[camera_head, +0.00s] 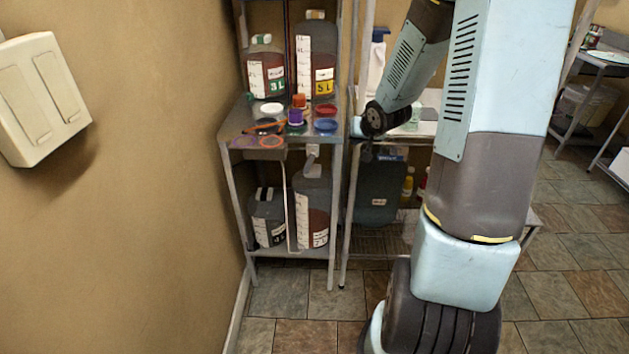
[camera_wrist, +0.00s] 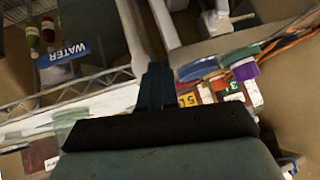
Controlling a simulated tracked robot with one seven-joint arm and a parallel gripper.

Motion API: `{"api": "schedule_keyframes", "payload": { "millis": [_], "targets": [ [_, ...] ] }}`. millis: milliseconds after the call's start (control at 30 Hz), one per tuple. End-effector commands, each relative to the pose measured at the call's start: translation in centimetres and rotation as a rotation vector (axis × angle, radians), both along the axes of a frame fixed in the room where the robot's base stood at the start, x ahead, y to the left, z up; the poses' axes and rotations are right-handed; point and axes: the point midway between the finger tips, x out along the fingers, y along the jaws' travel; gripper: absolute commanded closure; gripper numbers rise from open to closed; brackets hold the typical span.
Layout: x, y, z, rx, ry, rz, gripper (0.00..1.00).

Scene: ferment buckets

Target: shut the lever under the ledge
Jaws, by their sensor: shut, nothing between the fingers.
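A pale grey fitting (camera_head: 313,152) shows just under the front edge of the metal shelf (camera_head: 334,140), above a large jug (camera_head: 312,200). It may be the lever, but its position is too small to tell. In the wrist view a pale piece (camera_wrist: 217,18) shows at the top, perhaps the same fitting. My gripper (camera_head: 367,155) hangs to the right of the shelf post, apart from the fitting and at about its height. In the wrist view my gripper's dark fingers (camera_wrist: 156,82) are together and empty.
Colored lids (camera_head: 326,125) and small bottles crowd the shelf top, with jugs (camera_head: 318,55) behind. Shelf posts (camera_head: 348,210) stand between my gripper and the jug. A second rack with a dark container (camera_head: 377,190) stands right. A wall with a switch (camera_head: 42,100) bounds the left.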

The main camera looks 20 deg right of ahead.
Motion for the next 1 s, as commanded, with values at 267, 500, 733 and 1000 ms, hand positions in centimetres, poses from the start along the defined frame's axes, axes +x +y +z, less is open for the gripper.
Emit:
{"api": "schedule_keyframes", "payload": {
  "millis": [267, 500, 733, 1000],
  "targets": [
    [2.0, 0.2, -7.7, 0.235, -0.048, 0.014, 1.00],
    [2.2, 1.2, -13.1, 0.490, -0.101, 0.009, 1.00],
    [1.5, 2.2, -17.1, 0.771, -0.161, -0.016, 1.00],
    [-0.2, 3.2, -20.2, 1.136, -0.252, -0.067, 1.00]
  ]
}}
